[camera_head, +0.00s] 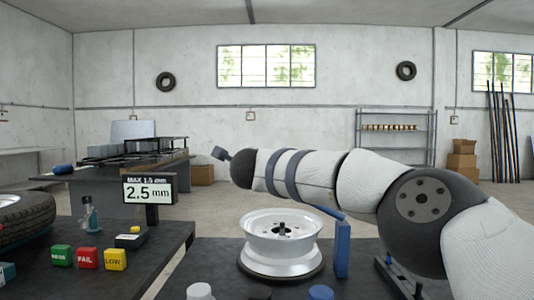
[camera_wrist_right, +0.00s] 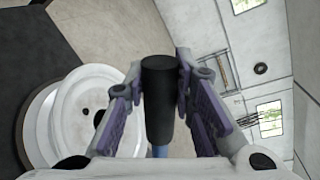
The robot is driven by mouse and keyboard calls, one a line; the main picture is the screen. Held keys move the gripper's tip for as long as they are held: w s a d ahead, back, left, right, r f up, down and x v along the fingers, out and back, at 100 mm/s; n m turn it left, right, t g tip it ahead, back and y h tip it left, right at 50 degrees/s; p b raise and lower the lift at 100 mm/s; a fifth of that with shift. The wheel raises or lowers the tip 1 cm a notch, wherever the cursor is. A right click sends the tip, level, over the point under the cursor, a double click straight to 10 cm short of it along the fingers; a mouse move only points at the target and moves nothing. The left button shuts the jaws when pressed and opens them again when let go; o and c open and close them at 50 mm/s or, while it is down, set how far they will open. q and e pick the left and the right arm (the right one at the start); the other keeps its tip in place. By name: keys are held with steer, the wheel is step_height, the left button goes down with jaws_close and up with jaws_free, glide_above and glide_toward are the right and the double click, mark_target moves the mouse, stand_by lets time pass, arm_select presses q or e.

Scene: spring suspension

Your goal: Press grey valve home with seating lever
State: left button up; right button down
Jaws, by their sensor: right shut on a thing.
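The white wheel rim (camera_head: 283,236) lies flat on a dark round base on the right bench, and shows at the left in the right wrist view (camera_wrist_right: 68,125). A blue post (camera_head: 342,248) stands at its right, with a slanted blue bar (camera_head: 326,212) at its top, partly behind my right arm. In the right wrist view my right gripper (camera_wrist_right: 160,90) is shut on a black cylindrical handle (camera_wrist_right: 159,110); a bit of blue shows below it. I cannot make out the grey valve. My left gripper is not in view.
A display (camera_head: 149,191) reads 2.5 mm, with MAX 1.5 mm above. Green, red (camera_head: 88,258) and yellow (camera_head: 115,260) blocks stand on the left bench, near a tyre (camera_head: 24,218). White (camera_head: 200,291) and blue (camera_head: 321,292) caps sit at the front edge.

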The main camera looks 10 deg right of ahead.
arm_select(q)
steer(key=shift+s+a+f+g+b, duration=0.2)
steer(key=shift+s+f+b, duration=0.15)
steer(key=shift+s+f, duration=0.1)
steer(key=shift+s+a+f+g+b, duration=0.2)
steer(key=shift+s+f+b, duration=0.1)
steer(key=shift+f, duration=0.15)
arm_select(e)
step_height(320, 180, down, 10)
steer(key=a+n+h, duration=0.1)
steer(key=a+n, duration=0.1)
steer(key=n, duration=0.1)
steer(key=shift+w+a+n, duration=0.3)
steer(key=shift+w+a, duration=0.05)
steer(key=shift+a, duration=0.05)
steer(key=shift+r, duration=0.1)
steer(key=c, duration=1.3)
jaws_free()
steer(key=shift+c, duration=0.2)
steer(key=v, duration=1.2)
steer(key=shift+r, duration=0.15)
